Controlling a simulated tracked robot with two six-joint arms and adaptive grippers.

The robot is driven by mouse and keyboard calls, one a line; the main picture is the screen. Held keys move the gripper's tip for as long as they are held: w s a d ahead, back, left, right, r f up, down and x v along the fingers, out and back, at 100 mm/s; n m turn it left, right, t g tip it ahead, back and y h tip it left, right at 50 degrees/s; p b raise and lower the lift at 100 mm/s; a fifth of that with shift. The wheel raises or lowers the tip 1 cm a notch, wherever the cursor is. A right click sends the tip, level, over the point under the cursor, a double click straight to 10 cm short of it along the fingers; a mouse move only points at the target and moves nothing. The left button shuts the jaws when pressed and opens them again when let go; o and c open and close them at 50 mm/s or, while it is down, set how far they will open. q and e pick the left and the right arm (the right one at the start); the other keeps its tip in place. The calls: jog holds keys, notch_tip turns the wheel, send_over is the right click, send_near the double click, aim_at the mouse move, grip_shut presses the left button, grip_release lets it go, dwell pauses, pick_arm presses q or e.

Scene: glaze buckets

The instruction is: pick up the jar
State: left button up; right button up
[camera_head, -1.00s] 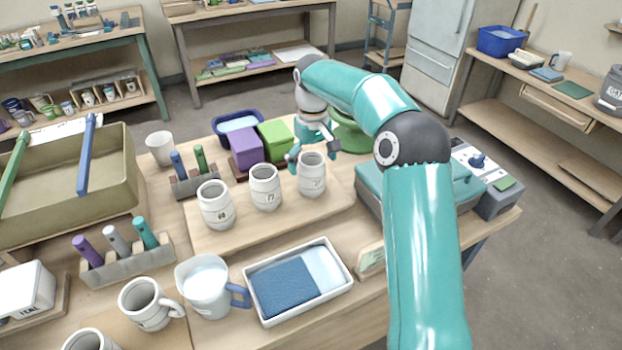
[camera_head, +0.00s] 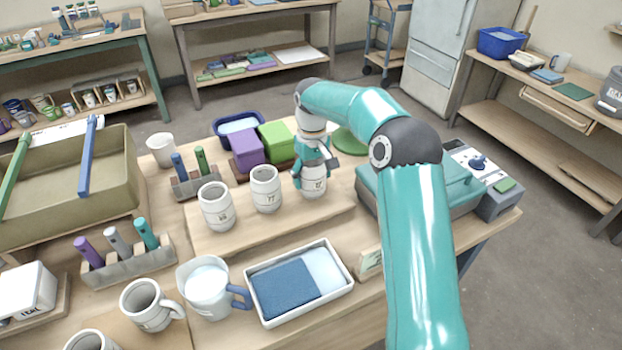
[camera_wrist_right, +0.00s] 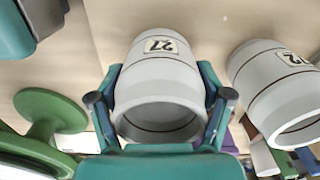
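Three white barrel-shaped jars stand in a row on a raised board: a left jar (camera_head: 216,208), a middle jar (camera_head: 265,190) and a right jar (camera_head: 314,183). My right gripper (camera_head: 314,168) points down over the right jar, one finger on each side. In the right wrist view, this jar (camera_wrist_right: 160,85), labelled 27, stands upright between the fingers of the gripper (camera_wrist_right: 161,80). The fingers lie close along its sides; the gripper looks open, though contact is hard to judge. Its neighbour (camera_wrist_right: 275,90) is beside it. My left gripper is out of view.
Purple (camera_head: 249,147) and green boxes (camera_head: 277,142) stand behind the jars. A green round stand (camera_head: 351,139) is close behind the gripper. A white tray (camera_head: 340,289) and a white pitcher (camera_head: 207,288) are in front. A teal case (camera_head: 440,196) is at right.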

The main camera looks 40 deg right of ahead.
jog(key=shift+f, duration=0.2)
jog(key=c, duration=0.3)
jog(key=shift+s, duration=0.1)
jog(key=shift+c, duration=0.2)
